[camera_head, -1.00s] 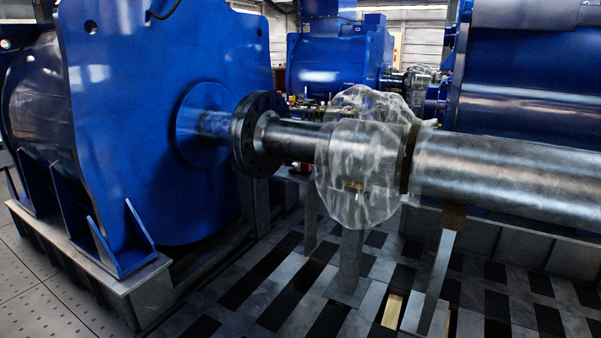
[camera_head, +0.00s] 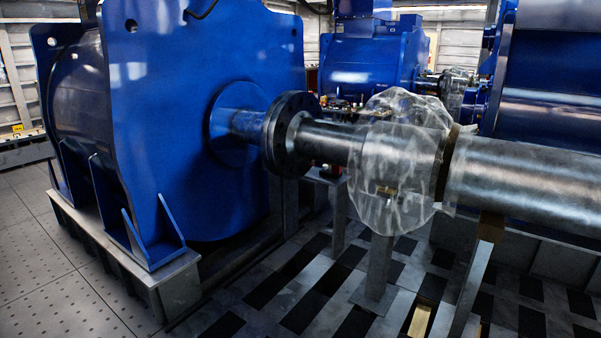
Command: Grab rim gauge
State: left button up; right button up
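I cannot make out a rim gauge in the head view. A dark round flange (camera_head: 284,135) with bolt holes sits on the shaft (camera_head: 328,141) that comes out of the large blue motor (camera_head: 185,120). Crumpled clear plastic wrap (camera_head: 385,165) covers the shaft's coupling, with a small brass-coloured piece (camera_head: 387,191) showing at it. Small mixed items (camera_head: 345,108) lie behind the shaft, too small to tell apart. Neither of my grippers shows.
A thick steel shaft (camera_head: 540,180) runs off to the right on a support post (camera_head: 470,285). The floor (camera_head: 45,255) at the front left is clear. Slatted, gapped flooring (camera_head: 300,300) lies below the shaft. Another blue motor (camera_head: 370,65) stands behind.

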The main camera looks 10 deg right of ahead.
aim_at(336, 172)
jog(key=i+l+u, duration=0.35)
jog(key=i, duration=0.2)
jog(key=i+l+u, duration=0.35)
jog(key=i+l, duration=0.05)
jog(key=i, duration=0.15)
